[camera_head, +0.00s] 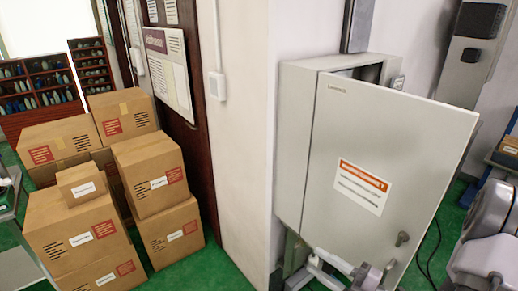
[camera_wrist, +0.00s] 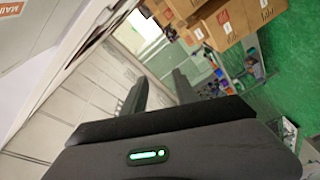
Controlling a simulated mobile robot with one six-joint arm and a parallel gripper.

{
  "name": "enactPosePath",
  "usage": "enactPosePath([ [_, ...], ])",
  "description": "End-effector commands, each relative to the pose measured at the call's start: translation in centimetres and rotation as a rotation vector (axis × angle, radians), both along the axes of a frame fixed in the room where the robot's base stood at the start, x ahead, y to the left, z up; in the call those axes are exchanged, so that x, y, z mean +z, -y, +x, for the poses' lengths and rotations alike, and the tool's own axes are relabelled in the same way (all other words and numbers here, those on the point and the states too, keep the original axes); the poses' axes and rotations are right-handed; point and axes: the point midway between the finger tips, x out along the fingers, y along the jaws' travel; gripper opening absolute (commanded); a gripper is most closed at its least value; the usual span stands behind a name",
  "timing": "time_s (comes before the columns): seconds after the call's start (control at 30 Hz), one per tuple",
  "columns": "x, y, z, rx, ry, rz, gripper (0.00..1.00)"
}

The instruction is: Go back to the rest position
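My gripper (camera_wrist: 159,92) shows in the wrist view as two dark fingers standing apart, with nothing visible between them. A dark housing with a green light sits in front of them. The fingers point toward a pale panelled surface and a bright opening. In the head view, grey arm links of mine show at the lower right, but I cannot make out the gripper there. A grey cabinet (camera_head: 293,150) is on the wall, and its door (camera_head: 345,125), with an orange-and-white label, stands partly open.
Stacked cardboard boxes (camera_head: 152,175) stand at the left in the head view and at the top of the wrist view (camera_wrist: 228,22). Racks of small items (camera_head: 38,92) stand behind them. A wall corner (camera_head: 240,130) separates boxes and cabinet. Some green floor (camera_head: 205,262) is clear.

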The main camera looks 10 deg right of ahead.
Motion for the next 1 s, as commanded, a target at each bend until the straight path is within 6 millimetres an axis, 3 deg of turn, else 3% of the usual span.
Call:
enactPosePath([
  [0.03,0.3,-4.9,-0.4,0.209,0.121,-0.256,0.34],
  [0.1,0.7,-11.3,-3.0,0.541,0.372,-0.655,0.34],
  [0.17,0.1,-15.1,-6.1,0.817,0.637,-0.972,0.34],
  [0.2,-0.7,-16.6,-8.1,0.996,0.838,-1.170,0.34],
  [0.27,-1.8,-17.7,-10.7,1.254,1.173,-1.443,0.34],
  [0.37,-2.7,-17.4,-12.8,1.620,1.763,-1.815,0.34],
  [0.4,-2.5,-17.0,-13.0,-1.603,-1.831,1.780,0.34],
  [0.5,-1.3,-16.3,-12.9,-1.294,-1.618,1.414,0.34],
  [0.6,0.2,-16.0,-12.6,-1.132,-1.477,1.225,0.34],
  [1.0,1.0,-15.9,-12.4,-1.084,-1.430,1.166,0.34],
])
